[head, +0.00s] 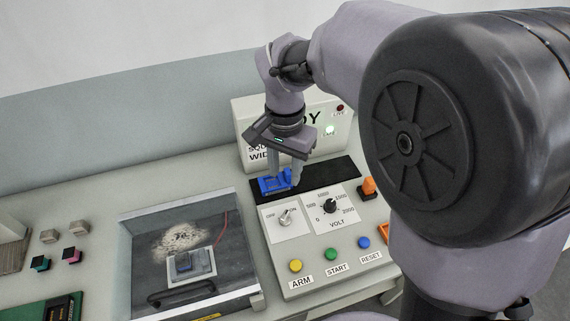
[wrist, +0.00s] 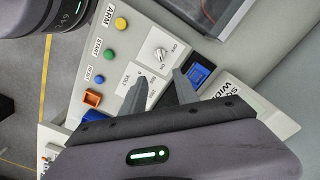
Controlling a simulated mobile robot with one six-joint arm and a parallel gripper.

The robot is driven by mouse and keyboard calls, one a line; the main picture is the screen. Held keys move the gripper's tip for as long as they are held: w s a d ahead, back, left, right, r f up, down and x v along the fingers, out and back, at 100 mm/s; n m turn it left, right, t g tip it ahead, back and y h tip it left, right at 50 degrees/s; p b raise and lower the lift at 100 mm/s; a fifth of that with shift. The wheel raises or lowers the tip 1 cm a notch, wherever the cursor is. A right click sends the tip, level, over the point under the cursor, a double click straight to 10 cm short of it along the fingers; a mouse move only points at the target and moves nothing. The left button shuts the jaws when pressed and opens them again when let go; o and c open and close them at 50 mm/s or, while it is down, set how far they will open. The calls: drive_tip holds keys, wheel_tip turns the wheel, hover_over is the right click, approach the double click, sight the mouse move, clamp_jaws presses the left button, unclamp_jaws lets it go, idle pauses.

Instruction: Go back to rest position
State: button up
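My gripper (head: 284,177) hangs from my arm over the back of the control panel, fingers pointing down. In the wrist view my gripper (wrist: 160,77) has its two fingers apart, with bare panel showing between them. A blue block-like part (head: 272,184) sits on the black strip at the back of the panel, close by the fingertips. In the wrist view the blue part (wrist: 201,76) lies beside one finger, outside the gap. Whether the finger touches it I cannot tell.
The panel carries two knobs (head: 286,217), several coloured buttons (head: 330,254) and an orange switch (head: 369,186). Behind it stands a white sign box (head: 243,122) with a lit green lamp. A recessed bay (head: 130,265) lies left, with small blocks (head: 50,236) beyond.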

idle(0.3)
drive_tip(key=s+d+r+t+y+b, duration=0.1)
drive_tip(key=s+d+r+t, duration=0.1)
drive_tip(key=s, duration=0.6)
drive_tip(key=s+d+r+n+t+y+b, duration=0.1)
drive_tip(key=s+d+r+t+b, duration=0.1)
drive_tip(key=s+d, duration=0.4)
drive_tip(key=s+t, duration=0.1)
drive_tip(key=s, duration=0.2)
drive_tip(key=shift+s+d+n+t+b, duration=0.15)
drive_tip(key=shift+d+n+t+b, duration=0.15)
drive_tip(key=shift+t, duration=0.1)
drive_tip(key=shift+c, duration=0.3)
idle(0.4)
